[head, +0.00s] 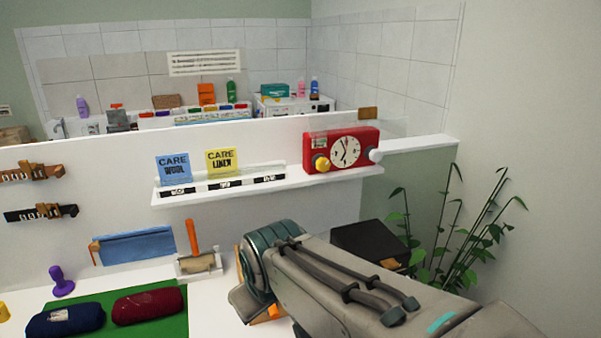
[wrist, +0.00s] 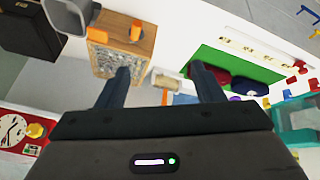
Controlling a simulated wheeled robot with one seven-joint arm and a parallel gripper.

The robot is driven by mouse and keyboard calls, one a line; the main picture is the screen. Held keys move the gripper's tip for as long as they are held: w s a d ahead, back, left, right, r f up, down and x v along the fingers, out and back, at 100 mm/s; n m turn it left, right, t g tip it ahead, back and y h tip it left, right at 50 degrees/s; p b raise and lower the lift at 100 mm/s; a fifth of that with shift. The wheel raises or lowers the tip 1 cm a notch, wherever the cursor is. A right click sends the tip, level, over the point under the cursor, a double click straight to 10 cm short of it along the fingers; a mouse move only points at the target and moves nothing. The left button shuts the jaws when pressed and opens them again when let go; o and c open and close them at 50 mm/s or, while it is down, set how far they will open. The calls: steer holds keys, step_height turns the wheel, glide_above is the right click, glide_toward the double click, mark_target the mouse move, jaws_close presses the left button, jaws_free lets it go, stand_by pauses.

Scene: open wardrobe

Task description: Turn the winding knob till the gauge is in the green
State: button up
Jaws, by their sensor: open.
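A red clock box (head: 312,165) stands on the white wall shelf in the head view. It has a white round dial (head: 346,151) with dark hands, a yellow knob (head: 321,163) at its lower left and a pale knob (head: 375,155) on its right side. A small pale window (head: 319,140) sits at its top left; its reading is too small to tell. In the wrist view the dial (wrist: 12,130) and yellow knob (wrist: 35,130) show at the left edge. My gripper (wrist: 160,70) is open and empty, apart from the clock box. Its fingers are hidden in the head view.
Blue (head: 173,168) and yellow (head: 221,160) care cards stand on the shelf (head: 225,192). Below are a green mat (head: 120,303) with dark blue and red rolls, and a wooden box (wrist: 140,45). A plant (head: 450,235) stands right. Space before the clock looks clear.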

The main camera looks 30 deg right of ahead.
steer(key=w+d+n+t+h+b, duration=0.2)
steer(key=w+d+n+t, duration=0.15)
steer(key=w+d, duration=0.4)
steer(key=n+t+h+b, duration=0.1)
steer(key=n+t+b, duration=0.75)
steer(key=n, duration=1.85)
glide_toward(325, 167)
steer(key=shift+n, duration=0.25)
steer(key=p+x, duration=0.5)
steer(key=x, duration=0.4)
steer(key=shift+w, duration=0.25)
steer(key=c, duration=1)
